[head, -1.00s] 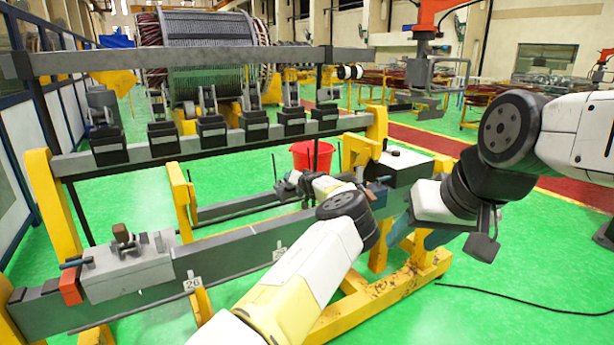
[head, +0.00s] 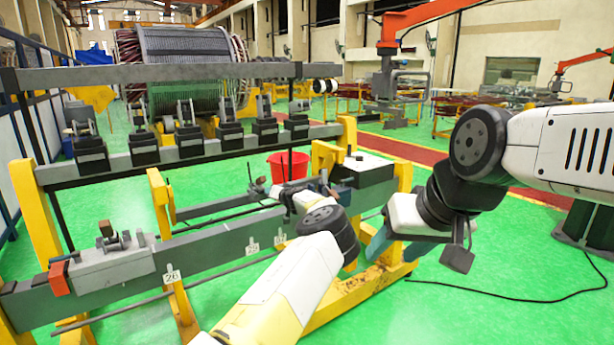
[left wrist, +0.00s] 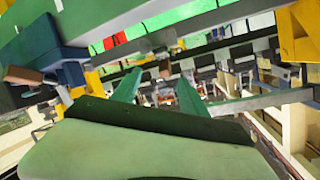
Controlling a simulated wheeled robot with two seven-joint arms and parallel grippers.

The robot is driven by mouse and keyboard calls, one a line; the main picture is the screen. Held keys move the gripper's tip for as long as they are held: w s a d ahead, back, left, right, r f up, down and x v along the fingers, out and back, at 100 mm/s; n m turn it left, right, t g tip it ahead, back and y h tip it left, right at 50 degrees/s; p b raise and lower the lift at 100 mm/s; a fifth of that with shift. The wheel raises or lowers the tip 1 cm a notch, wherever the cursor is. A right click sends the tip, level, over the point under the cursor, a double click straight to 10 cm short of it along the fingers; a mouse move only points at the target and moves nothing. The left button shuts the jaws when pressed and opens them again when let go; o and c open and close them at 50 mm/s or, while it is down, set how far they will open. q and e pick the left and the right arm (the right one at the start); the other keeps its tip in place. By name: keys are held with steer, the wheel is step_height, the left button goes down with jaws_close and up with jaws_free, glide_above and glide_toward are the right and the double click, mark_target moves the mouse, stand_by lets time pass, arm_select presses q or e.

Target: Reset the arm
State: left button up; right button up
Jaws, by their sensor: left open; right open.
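My left arm (head: 285,285) reaches up from the bottom of the head view, over the near grey beam. My left gripper (head: 258,189) is small there, at the beam's far side. In the left wrist view its two green fingers (left wrist: 157,92) are spread, with nothing between them. My right arm (head: 560,150) comes in from the right. My right gripper (head: 378,243) points down and left beside the frame's yellow right end, with teal fingers partly hidden. It looks empty.
The near grey beam (head: 215,243) carries a clamp block (head: 110,262) and number tags. A raised rail (head: 190,150) holds several black clamps. A yellow post (head: 162,205) and dark box (head: 365,178) stand close to my arms. A red bucket (head: 288,165) is behind. Green floor lies open right.

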arm_select(q)
steer(key=s+a+r+n+g, duration=0.3)
steer(key=s+a+r+n, duration=0.1)
steer(key=s+a, duration=0.5)
steer(key=s+a+r+n+g, duration=0.35)
steer(key=s+a, duration=0.45)
steer(key=a, duration=0.3)
steer(key=s+d+r+m+h, duration=0.2)
steer(key=s+d, duration=0.4)
steer(key=s, duration=0.9)
steer(key=s+d+r+m+h, duration=0.2)
steer(key=s+d+r, duration=0.3)
steer(key=s, duration=1.1)
steer(key=s+d+r+m+h, duration=0.3)
steer(key=s+d, duration=0.4)
steer(key=s, duration=0.8)
steer(key=shift+s+r+h, duration=0.35)
steer(key=shift+r+h, duration=0.25)
steer(key=shift+h, duration=0.1)
steer(key=shift+g, duration=0.25)
